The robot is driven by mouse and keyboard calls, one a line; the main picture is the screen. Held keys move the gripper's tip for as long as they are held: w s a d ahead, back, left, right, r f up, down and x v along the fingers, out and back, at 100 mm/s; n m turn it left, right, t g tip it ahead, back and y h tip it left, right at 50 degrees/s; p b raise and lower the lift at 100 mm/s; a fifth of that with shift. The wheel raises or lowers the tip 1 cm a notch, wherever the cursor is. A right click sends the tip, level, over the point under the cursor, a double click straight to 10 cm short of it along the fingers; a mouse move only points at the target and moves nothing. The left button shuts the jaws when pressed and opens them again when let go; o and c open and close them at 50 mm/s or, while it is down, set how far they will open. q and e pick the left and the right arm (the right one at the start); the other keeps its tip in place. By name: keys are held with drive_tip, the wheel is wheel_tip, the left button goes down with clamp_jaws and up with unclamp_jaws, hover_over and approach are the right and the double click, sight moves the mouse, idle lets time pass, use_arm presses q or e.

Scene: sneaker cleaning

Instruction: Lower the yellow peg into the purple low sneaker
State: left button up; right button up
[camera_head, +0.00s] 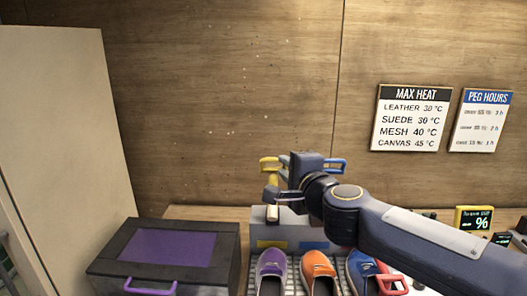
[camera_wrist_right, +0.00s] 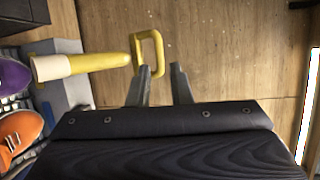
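The yellow peg (camera_wrist_right: 95,62) has a pale tip and a square loop handle. My right gripper (camera_wrist_right: 162,70) has its fingers on the loop's bar and holds the peg up. In the head view the peg's pale tip (camera_head: 272,214) points down, above and behind the purple low sneaker (camera_head: 271,261). The tip appears apart from the sneaker. My right gripper (camera_head: 281,190) partly hides the peg there. The purple sneaker shows only partly at the left edge of the right wrist view (camera_wrist_right: 12,76). My left gripper is in neither view.
An orange sneaker (camera_head: 318,263) and a blue sneaker (camera_head: 361,266) stand to the right of the purple one. A grey box (camera_head: 290,231) with coloured labels stands behind them. A dark case (camera_head: 110,262) with a purple lid panel is at the left.

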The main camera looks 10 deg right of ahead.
sight(276, 161)
drive_tip(key=w, duration=0.6)
drive_tip(key=shift+w+a+f+b, duration=0.2)
drive_tip(key=shift+a+f+b, duration=0.1)
drive_tip(key=shift+a+f, duration=0.1)
clamp_jaws()
